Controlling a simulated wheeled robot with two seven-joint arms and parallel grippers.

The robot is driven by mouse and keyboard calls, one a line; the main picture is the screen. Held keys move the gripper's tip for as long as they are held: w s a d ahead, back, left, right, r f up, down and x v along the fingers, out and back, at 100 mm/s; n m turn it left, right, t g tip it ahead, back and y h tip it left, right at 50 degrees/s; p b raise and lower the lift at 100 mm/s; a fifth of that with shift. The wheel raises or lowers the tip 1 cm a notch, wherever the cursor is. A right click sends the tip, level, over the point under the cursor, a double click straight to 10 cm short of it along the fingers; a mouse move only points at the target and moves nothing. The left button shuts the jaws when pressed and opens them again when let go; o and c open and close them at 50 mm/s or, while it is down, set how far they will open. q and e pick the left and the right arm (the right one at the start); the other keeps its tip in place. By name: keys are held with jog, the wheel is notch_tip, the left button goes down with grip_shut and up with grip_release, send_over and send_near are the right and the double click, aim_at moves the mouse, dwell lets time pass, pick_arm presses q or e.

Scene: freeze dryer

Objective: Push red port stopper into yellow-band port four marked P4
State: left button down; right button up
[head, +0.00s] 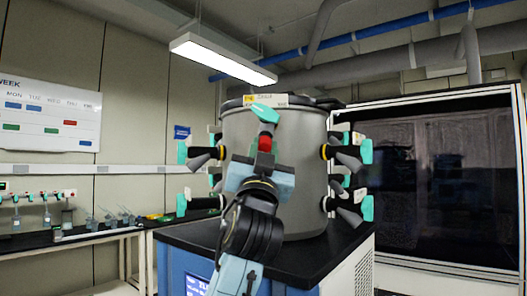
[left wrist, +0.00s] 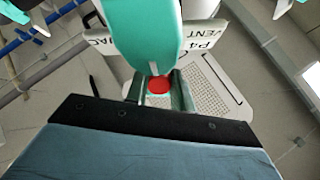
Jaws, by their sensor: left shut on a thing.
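The red port stopper (head: 265,143) is between the fingers of my left gripper (head: 264,157), in front of the grey drum (head: 300,125). It also shows as a red disc (left wrist: 159,85) between the fingertips (left wrist: 160,92) in the left wrist view. My left gripper is shut on it. A teal lever (head: 265,112) stands just above the stopper and fills the upper middle of the wrist view (left wrist: 145,30). A P4 label (left wrist: 207,43) shows beside it. The port opening and its yellow band are hidden, so I cannot tell whether stopper and port touch. My right gripper is out of view.
Teal-handled valves with yellow bands stick out on both drum sides, at left (head: 203,152) and right (head: 345,152). The drum stands on a black-topped cabinet (head: 310,258). A side bench (head: 70,238) is at left and a large dark panel (head: 430,190) at right.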

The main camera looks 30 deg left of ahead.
pick_arm(q)
jog(key=shift+w+a+r, duration=0.2)
jog(key=shift+r, duration=0.1)
dwell(0.4)
jog(key=c, duration=1.1)
grip_release()
jog(key=shift+w+f, duration=0.1)
jog(key=b+v, duration=0.3)
jog(key=v, duration=1)
jog(key=shift+d, duration=0.1)
jog(key=shift+s+f, duration=0.15)
jog(key=shift+s, duration=0.1)
jog(key=b+v, duration=0.5)
jog(key=v, duration=0.2)
jog(key=shift+b, duration=0.35)
